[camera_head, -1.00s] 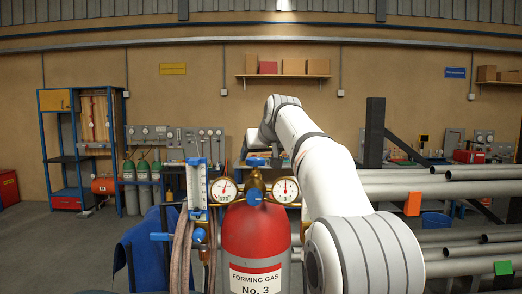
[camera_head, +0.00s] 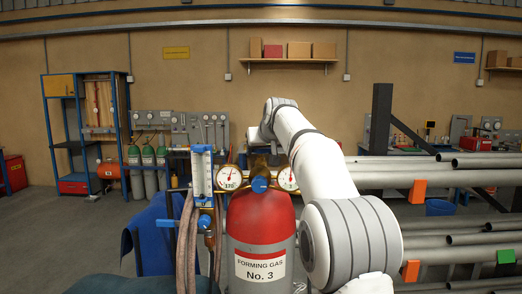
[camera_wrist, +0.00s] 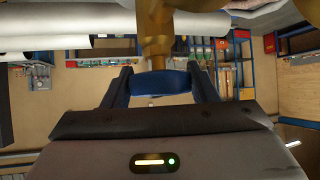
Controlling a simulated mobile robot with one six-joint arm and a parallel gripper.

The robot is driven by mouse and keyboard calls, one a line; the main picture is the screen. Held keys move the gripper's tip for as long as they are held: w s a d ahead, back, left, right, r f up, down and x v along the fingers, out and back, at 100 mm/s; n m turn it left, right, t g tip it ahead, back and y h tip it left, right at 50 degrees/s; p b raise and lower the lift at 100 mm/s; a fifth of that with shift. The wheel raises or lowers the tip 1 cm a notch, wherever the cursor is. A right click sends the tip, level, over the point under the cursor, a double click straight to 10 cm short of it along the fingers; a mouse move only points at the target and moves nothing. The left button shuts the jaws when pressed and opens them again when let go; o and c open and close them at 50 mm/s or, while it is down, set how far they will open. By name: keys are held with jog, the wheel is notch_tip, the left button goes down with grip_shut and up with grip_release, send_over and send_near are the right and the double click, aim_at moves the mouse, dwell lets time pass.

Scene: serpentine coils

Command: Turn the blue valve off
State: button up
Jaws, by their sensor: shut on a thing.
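In the wrist view a blue valve handle (camera_wrist: 160,83) sits at the end of a brass stem (camera_wrist: 155,45). The two dark fingers of my gripper (camera_wrist: 160,86) stand at its left and right ends and are shut on it. In the head view my gripper is hidden behind the regulator and arm. There the red and grey gas cylinder (camera_head: 262,218), labelled Forming Gas No. 3, carries a brass regulator with a left gauge (camera_head: 229,177) and a right gauge (camera_head: 288,178), the latter partly covered by my arm. A blue knob (camera_head: 260,185) faces me between them.
A flowmeter (camera_head: 202,173), hoses (camera_head: 187,240) and a blue fitting (camera_head: 205,222) are left of the cylinder. Pipe racks with grey pipes (camera_head: 440,170) stand close on the right. Open floor lies at the left.

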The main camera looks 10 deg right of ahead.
jog(key=c, duration=0.6)
jog(key=shift+a+m+h+p, duration=0.1)
jog(key=shift+m+h+p, duration=0.3)
jog(key=shift+m+h, duration=1.1)
jog(key=shift+m, duration=0.1)
jog(key=shift+m+g+h+p, duration=0.3)
jog(key=shift+m+h, duration=1.2)
jog(key=shift+m, duration=0.1)
jog(key=shift+f+g, duration=0.1)
jog(key=shift+g, duration=0.2)
